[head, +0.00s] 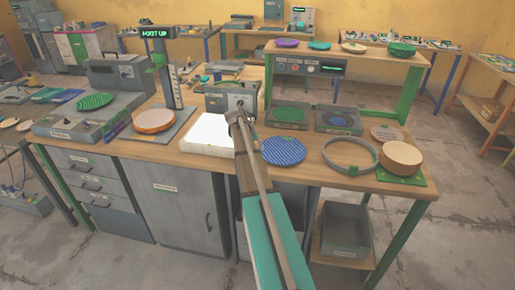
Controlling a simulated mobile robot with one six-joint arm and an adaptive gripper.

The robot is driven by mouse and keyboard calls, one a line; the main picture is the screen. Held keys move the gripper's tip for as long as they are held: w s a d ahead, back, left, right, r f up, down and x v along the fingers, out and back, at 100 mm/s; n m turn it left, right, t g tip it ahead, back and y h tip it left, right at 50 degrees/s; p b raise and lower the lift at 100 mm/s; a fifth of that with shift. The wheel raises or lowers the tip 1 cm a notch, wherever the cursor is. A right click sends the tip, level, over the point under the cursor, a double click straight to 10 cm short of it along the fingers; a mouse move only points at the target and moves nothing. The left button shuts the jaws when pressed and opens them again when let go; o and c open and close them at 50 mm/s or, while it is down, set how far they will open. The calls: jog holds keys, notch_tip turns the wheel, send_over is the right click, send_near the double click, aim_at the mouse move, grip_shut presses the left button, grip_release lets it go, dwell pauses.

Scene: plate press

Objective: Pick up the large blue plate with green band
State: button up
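A round blue plate with pale stripes (283,151) lies on the bench just right of my arm; I see no clear green band on it. A dark tray (318,128) further right holds a round piece with a blue middle, too small to tell its banding. A small teal-blue plate (319,45) lies on the raised shelf. I cannot tell which is the named plate. My gripper (238,115) is above the bench by the bright white panel, left of the striped plate and apart from it. Its fingers are too small to tell open or shut.
A grey tray (272,123) holds a green disc. A grey ring (350,142) and a tan round block (401,158) stand at the right. The bright white panel (205,136) is left of my arm. An orange-rimmed plate (154,121) lies further left, below a display post.

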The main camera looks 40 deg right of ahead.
jog(key=shift+s+d+f, duration=0.1)
jog(key=shift+d+f, duration=0.1)
jog(key=shift+f, duration=0.3)
jog(key=shift+b, duration=0.3)
grip_shut()
jog(key=shift+s+a, duration=0.1)
